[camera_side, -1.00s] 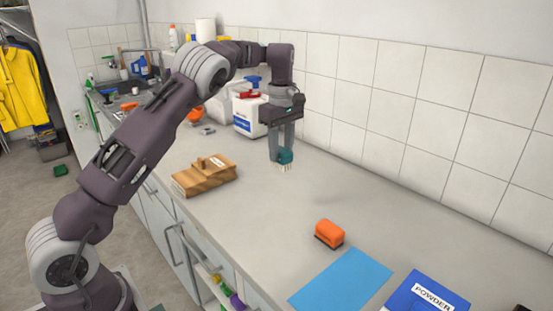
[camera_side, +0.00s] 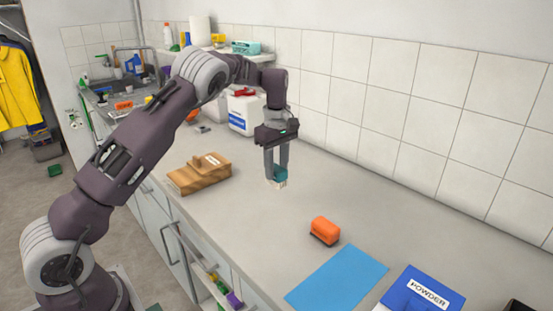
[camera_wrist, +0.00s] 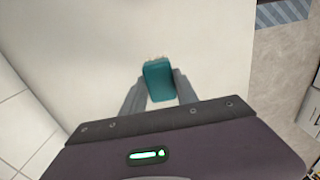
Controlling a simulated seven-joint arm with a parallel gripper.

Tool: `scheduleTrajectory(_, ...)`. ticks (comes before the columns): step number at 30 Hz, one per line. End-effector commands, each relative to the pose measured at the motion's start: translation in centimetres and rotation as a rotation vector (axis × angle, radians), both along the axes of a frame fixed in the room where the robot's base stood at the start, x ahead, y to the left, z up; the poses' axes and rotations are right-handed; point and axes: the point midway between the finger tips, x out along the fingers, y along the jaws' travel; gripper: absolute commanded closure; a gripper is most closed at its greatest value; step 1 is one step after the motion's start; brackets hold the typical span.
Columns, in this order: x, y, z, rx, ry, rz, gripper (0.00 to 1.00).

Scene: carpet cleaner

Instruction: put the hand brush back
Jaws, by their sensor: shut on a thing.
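A teal hand brush with pale bristles (camera_side: 280,174) is held in my gripper (camera_side: 276,163) above the middle of the grey counter. Its bristles point down, and I cannot tell whether they touch the counter. In the wrist view the teal brush (camera_wrist: 158,82) sits between the two grey fingers (camera_wrist: 160,90), which are closed on its sides. An orange brush-like block with a dark underside (camera_side: 325,231) stands on the counter in front and to the right.
A blue mat (camera_side: 337,279) and a blue powder box (camera_side: 423,292) lie at the front right. A white container with a blue label (camera_side: 244,116) stands behind my gripper. The tiled wall (camera_side: 400,105) bounds the counter at the back right. Counter around the brush is clear.

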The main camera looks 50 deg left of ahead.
Motion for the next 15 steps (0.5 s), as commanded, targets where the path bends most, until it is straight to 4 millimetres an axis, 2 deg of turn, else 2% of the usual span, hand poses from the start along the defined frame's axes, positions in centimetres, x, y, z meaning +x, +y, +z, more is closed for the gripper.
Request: scheduleTrajectory(15,-0.1,0.0,-4.8,-0.001,0.003,0.0,1.0)
